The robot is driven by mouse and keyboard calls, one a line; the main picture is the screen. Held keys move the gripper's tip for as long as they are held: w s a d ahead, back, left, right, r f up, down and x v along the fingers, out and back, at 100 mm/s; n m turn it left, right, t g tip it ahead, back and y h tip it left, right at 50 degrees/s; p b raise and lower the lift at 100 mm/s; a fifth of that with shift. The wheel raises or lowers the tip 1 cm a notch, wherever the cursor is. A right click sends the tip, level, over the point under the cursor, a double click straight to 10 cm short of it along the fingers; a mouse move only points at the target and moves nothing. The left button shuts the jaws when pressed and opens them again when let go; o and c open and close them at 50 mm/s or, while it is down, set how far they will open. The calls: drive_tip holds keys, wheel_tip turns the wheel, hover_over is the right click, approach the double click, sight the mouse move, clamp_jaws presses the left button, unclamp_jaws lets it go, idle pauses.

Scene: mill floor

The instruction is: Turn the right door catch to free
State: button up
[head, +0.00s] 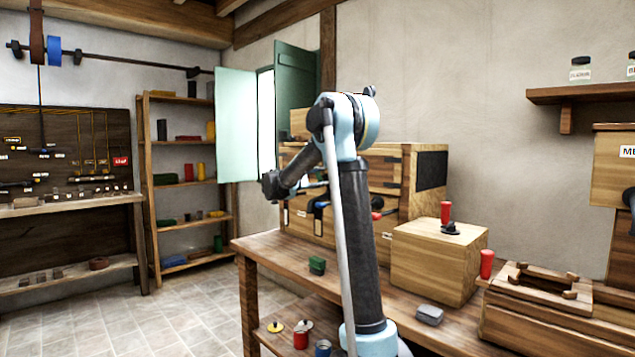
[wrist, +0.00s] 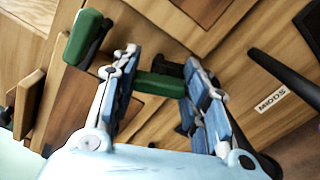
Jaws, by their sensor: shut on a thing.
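In the wrist view my gripper (wrist: 161,72) is shut on a short green handle (wrist: 160,84), which lies crosswise between its two fingers. A second green handle (wrist: 84,37) on a dark lever is just left of the left finger. I cannot tell which of the two is the right door catch. In the head view the wooden cabinet (head: 425,150) stands at the back of the bench, partly behind my arm. My gripper is not clearly visible there.
A wooden box (head: 430,265) with a red-handled lever (head: 445,213) stands on the bench (head: 275,250). A small green block (head: 317,265) and a grey block (head: 430,314) lie nearby.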

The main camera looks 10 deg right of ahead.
drive_tip(key=shift+s+d+f+m, duration=0.15)
drive_tip(key=shift+m, duration=0.25)
drive_tip(key=o, duration=1.1)
drive_tip(key=shift+s+a, duration=0.2)
drive_tip(key=shift+a, duration=0.3)
drive_tip(key=v, duration=1.1)
